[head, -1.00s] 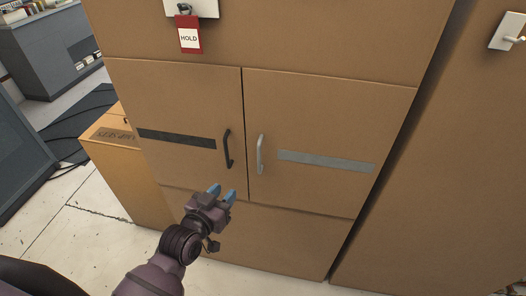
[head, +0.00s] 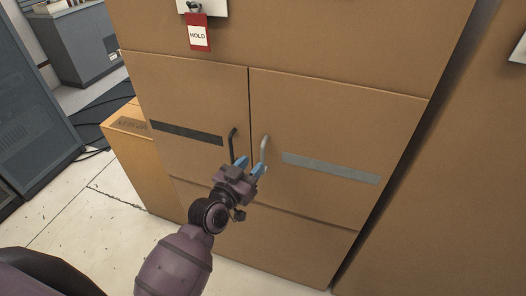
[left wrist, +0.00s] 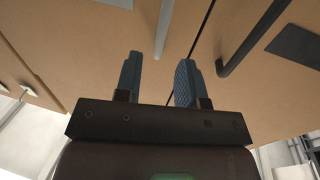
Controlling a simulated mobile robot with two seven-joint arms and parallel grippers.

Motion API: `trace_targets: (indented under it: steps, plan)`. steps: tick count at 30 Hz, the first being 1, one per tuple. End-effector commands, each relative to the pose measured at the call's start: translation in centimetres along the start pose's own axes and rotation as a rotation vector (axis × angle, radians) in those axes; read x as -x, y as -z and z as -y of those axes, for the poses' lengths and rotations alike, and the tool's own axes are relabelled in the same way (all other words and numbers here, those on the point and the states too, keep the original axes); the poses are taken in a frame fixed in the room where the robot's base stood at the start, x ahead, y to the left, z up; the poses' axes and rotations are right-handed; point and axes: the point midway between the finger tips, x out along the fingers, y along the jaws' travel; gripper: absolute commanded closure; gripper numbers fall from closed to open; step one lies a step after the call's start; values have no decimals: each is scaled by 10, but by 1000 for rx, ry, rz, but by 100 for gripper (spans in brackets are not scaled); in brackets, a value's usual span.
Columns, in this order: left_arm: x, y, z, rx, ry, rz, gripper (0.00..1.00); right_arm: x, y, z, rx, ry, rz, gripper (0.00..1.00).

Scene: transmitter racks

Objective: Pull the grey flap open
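The grey flap (head: 330,140) is the right-hand brown door of the cabinet, closed, with a grey stripe (head: 330,168) and an upright grey handle (head: 264,148) near its left edge. My left gripper (head: 250,165) is open and empty just in front of the lower end of the grey handle. In the left wrist view the grey handle (left wrist: 164,28) shows beyond and between the spread blue fingers (left wrist: 158,75); no contact is visible. The gripper hides part of the handle's lower end in the head view. My right gripper is not in view.
The left door (head: 190,100) is closed, with a black stripe (head: 187,132) and a black handle (head: 232,145) close beside the gripper. A red HOLD tag (head: 198,34) hangs above. A cardboard box (head: 140,150) stands left of the cabinet. Pale floor is free at lower left.

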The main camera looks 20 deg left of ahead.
Motion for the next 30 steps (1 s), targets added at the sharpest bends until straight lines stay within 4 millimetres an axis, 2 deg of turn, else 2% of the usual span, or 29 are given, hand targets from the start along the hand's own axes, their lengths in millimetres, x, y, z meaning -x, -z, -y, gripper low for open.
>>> trace_targets:
  steps: [1,6,12,24,25,30]
  plan:
    - [-10,2,-1,2,-1,-2,64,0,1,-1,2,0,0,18]
    - [-37,1,0,2,0,0,64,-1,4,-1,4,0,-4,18]
    - [-57,0,0,1,-1,1,64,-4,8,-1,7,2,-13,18]
    - [-63,0,0,1,0,2,64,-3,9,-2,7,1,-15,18]
    - [-63,0,0,1,0,1,65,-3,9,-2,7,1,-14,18]
    - [-63,0,0,1,0,1,91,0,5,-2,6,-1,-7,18]
